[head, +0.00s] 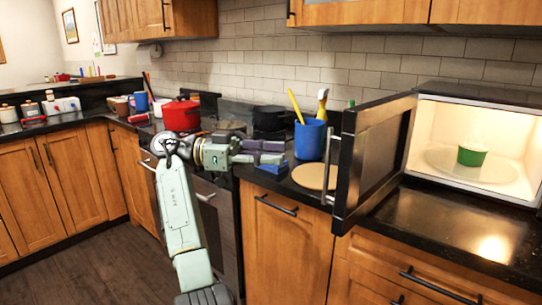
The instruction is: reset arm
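My arm (180,215) rises from the bottom of the head view and bends right at the stove. My gripper (284,156) points right, in front of the blue utensil cup (309,139) and near the counter's front edge.
A round tan board (316,176) lies beside the door. A red pot (181,116) stands on the stove. The floor (90,272) at left is clear.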

